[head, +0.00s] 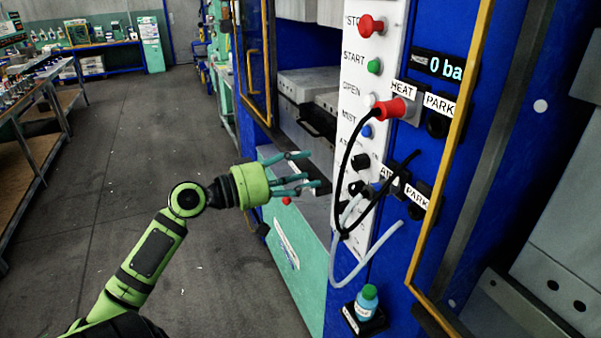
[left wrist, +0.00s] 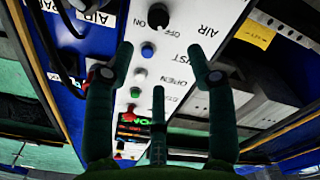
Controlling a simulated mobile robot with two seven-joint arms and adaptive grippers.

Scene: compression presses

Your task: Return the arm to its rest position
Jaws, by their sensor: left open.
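My left arm (head: 150,250) is green and black and comes in from the lower left in the head view. Its left gripper (head: 312,172) is open and empty, with its fingers pointing right toward the white control panel (head: 352,95) of the blue press. In the left wrist view the spread fingers of the left gripper (left wrist: 160,75) frame the panel's AIR knob (left wrist: 158,16) and buttons. I cannot tell the exact gap between the fingertips and the panel. My right gripper is not in view.
A red plug (head: 392,109) sits in the HEAT socket, with a black cable hanging down. A grey hose (head: 340,275) loops below the panel. A small bottle (head: 367,300) stands on a black holder. A yellow door frame (head: 450,150) borders the panel. Open floor (head: 130,130) lies left.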

